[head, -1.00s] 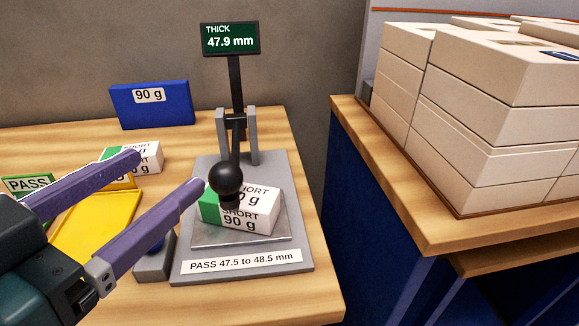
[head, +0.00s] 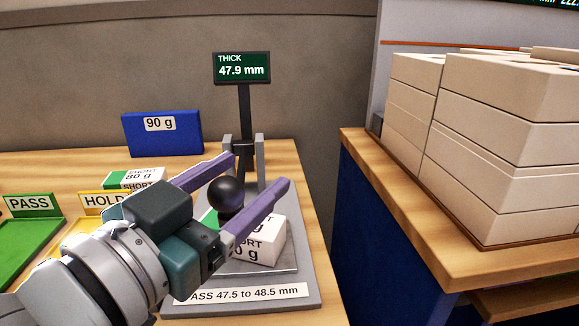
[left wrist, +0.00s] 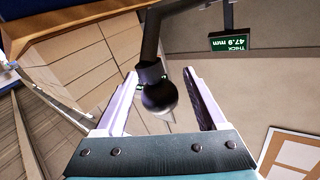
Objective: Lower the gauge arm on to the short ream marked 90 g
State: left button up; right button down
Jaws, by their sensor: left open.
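The short ream (head: 262,247) is white with a green end and lies on the plate of the thickness gauge (head: 305,293). The gauge arm's black ball knob (head: 227,195) is down over the ream; the contact point is hidden by my gripper. The gauge display (head: 242,68) reads THICK 47.9 mm. My left gripper (head: 262,172) is open, its purple fingers on either side of the knob. In the left wrist view the knob (left wrist: 159,97) sits between the spread fingers, with a gap to each visible. My right gripper is not in view.
A PASS tray (head: 30,238) and a HOLD tray (head: 90,226) stand at the left. Behind are an 80 g short ream (head: 143,176) and a blue 90 g block (head: 162,142). Stacked reams (head: 490,130) fill the right table, across a gap.

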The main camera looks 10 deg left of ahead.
pick_arm(q)
jog(key=shift+w+d, duration=0.1)
jog(key=shift+w, duration=0.2)
jog(key=shift+c, duration=0.3)
grip_shut()
dwell(1.0)
